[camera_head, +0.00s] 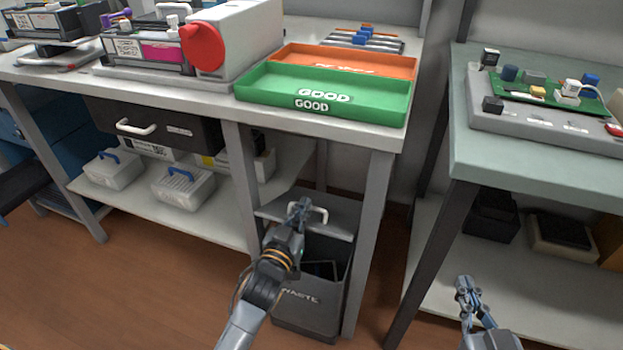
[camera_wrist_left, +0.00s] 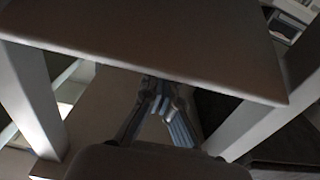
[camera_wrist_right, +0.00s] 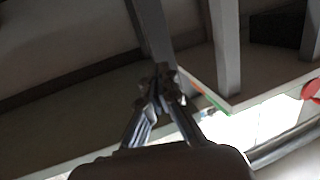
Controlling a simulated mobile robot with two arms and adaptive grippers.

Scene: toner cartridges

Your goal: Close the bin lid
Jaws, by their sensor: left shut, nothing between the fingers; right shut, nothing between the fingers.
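The dark grey waste bin (camera_head: 310,312) stands on the floor under the workbench, with "WASTE" on its front. Its lid (camera_head: 338,210) is raised and tilted, with a white handle near its top; a dark item shows inside the opening. My left gripper (camera_head: 301,206) is shut and empty, and overlaps the lid by the handle in the head view; I cannot tell whether it touches. In the left wrist view, the shut left fingers (camera_wrist_left: 165,90) reach a broad grey panel's edge. My right gripper (camera_head: 465,283) is shut and empty, before the right table; its fingers also show in the right wrist view (camera_wrist_right: 158,85).
Bench legs (camera_head: 368,240) stand close on both sides of the bin. The benchtop above holds a green tray (camera_head: 260,86) and an orange tray (camera_head: 400,64). The right table (camera_head: 480,170) has a lower shelf with boxes. Open brown floor (camera_head: 150,290) lies to the left.

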